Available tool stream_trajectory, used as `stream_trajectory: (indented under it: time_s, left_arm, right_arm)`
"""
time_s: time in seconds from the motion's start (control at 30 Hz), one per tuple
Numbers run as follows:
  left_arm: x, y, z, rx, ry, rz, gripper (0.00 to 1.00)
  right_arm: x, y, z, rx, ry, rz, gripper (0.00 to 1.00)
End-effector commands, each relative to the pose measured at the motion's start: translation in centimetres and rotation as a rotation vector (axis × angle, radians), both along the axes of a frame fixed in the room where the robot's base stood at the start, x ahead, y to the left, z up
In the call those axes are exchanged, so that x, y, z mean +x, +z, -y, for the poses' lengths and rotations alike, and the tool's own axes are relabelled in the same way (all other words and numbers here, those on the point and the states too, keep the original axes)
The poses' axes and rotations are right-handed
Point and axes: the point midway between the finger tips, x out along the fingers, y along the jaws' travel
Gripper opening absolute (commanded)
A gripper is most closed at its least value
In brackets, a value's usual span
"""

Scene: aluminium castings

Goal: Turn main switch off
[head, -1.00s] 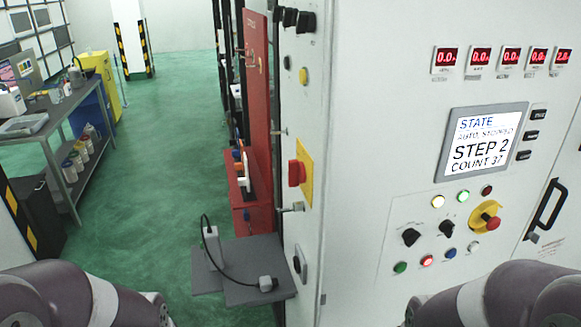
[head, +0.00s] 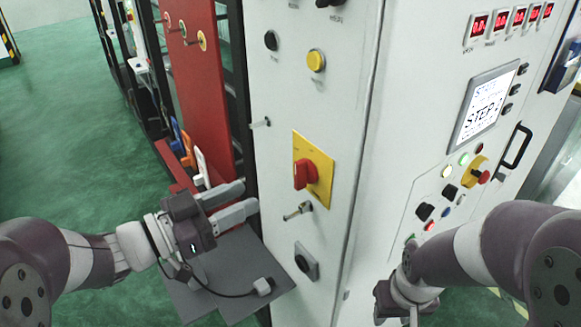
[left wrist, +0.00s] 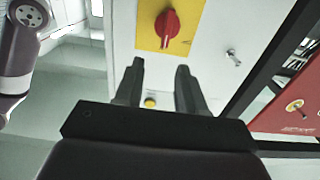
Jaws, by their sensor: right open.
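The main switch is a red rotary knob (head: 304,175) on a yellow plate (head: 325,165), on the narrow side of the white cabinet. In the left wrist view the knob (left wrist: 167,25) and plate (left wrist: 191,32) are at the top, beyond my fingertips. The knob's grip looks roughly upright in the head view. My left gripper (head: 250,196) is open and empty, to the left of the knob and slightly lower, apart from it. Its two separated fingers (left wrist: 160,67) show in the left wrist view. My right gripper (head: 408,308) is low before the cabinet front, its fingertips not clearly visible.
A key-like handle (head: 298,211) sticks out below the plate. A yellow button (head: 316,60) is above it. A grey shelf (head: 240,262) with a cable and plug juts out beneath my left gripper. A red panel (head: 202,85) stands left of the cabinet.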

Motion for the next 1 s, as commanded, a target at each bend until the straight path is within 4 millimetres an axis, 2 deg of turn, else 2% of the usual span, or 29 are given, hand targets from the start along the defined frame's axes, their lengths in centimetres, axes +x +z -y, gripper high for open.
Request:
stream_trajectory:
  time_s: [0.2,0.4,0.6,0.83,0.87,0.9,0.97,1.0]
  left_arm:
    - [3.2,0.4,4.7,0.002,-0.005,-0.005,0.39]
    - [5.7,0.2,7.9,0.003,0.0,-0.002,0.39]
    - [6.6,0.0,9.1,0.003,0.004,-0.001,0.39]
    - [6.7,-0.1,9.1,0.004,0.005,0.0,0.39]
    - [6.7,-0.1,9.1,0.004,0.005,0.0,0.36]
    - [6.7,-0.1,9.1,0.004,0.005,0.0,0.23]
    - [6.7,-0.1,9.1,0.004,0.005,0.0,0.04]
    - [6.7,-0.1,9.1,0.004,0.006,0.0,0.0]
  right_arm:
    - [0.0,2.1,0.0,0.0,0.0,0.0,0.43]
    - [0.0,3.3,0.0,0.0,0.0,0.0,0.43]
    - [0.0,3.6,0.0,0.0,0.0,0.0,0.43]
    - [0.0,3.5,0.0,0.0,0.0,0.0,0.43]
    - [0.0,3.5,0.0,0.0,0.0,0.0,0.43]
    - [0.0,3.5,0.0,0.0,0.0,0.0,0.43]
    - [0.0,3.5,0.0,0.0,0.0,0.0,0.43]
    - [0.0,3.5,0.0,0.0,0.0,0.0,0.43]
